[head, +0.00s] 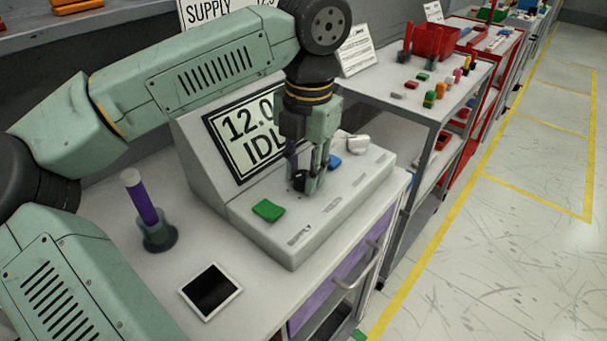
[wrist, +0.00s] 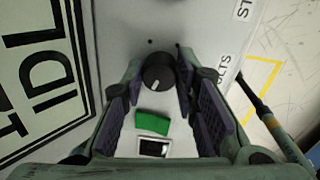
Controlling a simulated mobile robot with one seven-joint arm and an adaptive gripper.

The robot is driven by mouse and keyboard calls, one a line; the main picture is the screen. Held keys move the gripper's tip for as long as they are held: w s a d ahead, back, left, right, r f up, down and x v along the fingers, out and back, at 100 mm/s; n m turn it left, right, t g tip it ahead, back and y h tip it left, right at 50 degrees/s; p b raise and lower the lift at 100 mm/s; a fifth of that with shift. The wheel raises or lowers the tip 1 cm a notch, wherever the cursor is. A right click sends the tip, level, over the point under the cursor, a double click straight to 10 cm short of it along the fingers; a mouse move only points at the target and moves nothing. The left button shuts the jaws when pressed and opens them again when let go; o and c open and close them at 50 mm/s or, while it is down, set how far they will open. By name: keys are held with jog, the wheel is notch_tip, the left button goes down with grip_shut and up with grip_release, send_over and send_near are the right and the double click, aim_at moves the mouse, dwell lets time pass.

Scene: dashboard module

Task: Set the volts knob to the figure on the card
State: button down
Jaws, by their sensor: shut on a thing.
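A dark round knob (wrist: 158,72) with a white pointer line sits on the sloped light-grey panel of the supply module (head: 370,182). The wrist view shows a label ending in "LTS" beside it. My gripper (head: 310,180) points down and is shut on the knob, one finger on each side. In the head view the fingers mostly hide the knob. The module's screen (head: 232,125) reads "12.0" and "IDL", its right part hidden by my gripper. A card (head: 207,12) at the top reads "SUPPLY" with a figure partly cut off and blocked by my arm.
A green button (head: 268,210), a blue button (head: 335,162) and a pale knob (head: 357,144) share the panel. A cart with a red bin (head: 433,42) is at right.

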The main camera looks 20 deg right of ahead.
jog(key=m+b, duration=0.1)
jog(key=m, duration=0.2)
jog(key=shift+m, duration=0.4)
jog(key=m, duration=0.3)
jog(key=shift+m, duration=0.3)
jog(key=m+b, duration=0.1)
jog(key=m, duration=0.5)
jog(key=shift+h, duration=0.3)
jog(key=shift+a+m, duration=0.1)
jog(key=shift+m, duration=0.3)
jog(key=c, duration=1.3)
grip_release()
